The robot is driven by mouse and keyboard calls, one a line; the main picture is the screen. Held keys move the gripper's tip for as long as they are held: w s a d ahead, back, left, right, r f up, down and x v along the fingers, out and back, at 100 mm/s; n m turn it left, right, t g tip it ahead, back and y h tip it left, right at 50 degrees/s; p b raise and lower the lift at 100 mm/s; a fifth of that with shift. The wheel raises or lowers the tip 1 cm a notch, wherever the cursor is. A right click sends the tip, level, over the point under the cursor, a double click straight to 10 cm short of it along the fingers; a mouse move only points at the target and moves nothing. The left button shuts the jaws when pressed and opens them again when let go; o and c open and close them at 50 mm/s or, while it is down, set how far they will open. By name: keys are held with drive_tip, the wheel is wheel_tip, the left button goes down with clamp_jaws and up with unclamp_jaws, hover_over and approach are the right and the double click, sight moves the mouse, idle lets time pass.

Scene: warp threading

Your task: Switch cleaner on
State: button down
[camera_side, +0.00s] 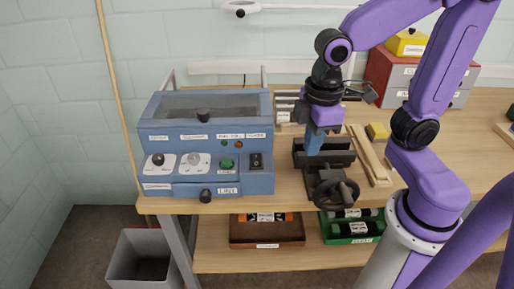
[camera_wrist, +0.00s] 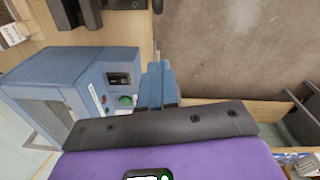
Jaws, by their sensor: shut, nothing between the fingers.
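The cleaner appears to be the blue box machine (camera_side: 206,145) with a clear lid, at the left end of the bench in the side view. Its front panel carries a black rocker switch (camera_side: 256,162), a green button (camera_side: 227,163) and two knobs, one dark (camera_side: 158,160) and one pale (camera_side: 194,160). In the wrist view the machine (camera_wrist: 75,75) is at left, with the switch (camera_wrist: 119,79) and green button (camera_wrist: 126,100) facing the fingers. The switch's position is too small to tell. My gripper (camera_side: 314,149) is shut and empty, right of the machine and apart from the switch; its fingers (camera_wrist: 160,68) point upward in the wrist view.
A dark vise with a handwheel (camera_side: 330,190) stands close below my gripper. Wooden strips (camera_side: 368,155) and a yellow block (camera_side: 377,132) lie to its right. A red-and-grey cabinet (camera_side: 425,78) stands behind. A grey bin (camera_side: 145,258) is on the floor at left.

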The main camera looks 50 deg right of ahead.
sight(256, 155)
drive_tip(key=w+a+r+m+h, duration=0.1)
drive_tip(key=w+r+m, duration=0.1)
drive_tip(key=w, duration=1.2)
drive_tip(key=shift+w+r+t, duration=0.3)
drive_tip(key=shift+w+r, duration=0.05)
drive_tip(key=shift+r, duration=0.3)
drive_tip(key=shift+f, duration=0.1)
drive_tip(key=f, duration=0.4)
drive_tip(key=w+f, duration=0.1)
drive_tip(key=f, duration=0.4)
drive_tip(key=d+f, duration=0.1)
drive_tip(key=f, duration=0.3)
drive_tip(key=shift+w+d+f, duration=0.1)
drive_tip(key=shift+w+f, duration=0.05)
drive_tip(key=shift+f, duration=0.2)
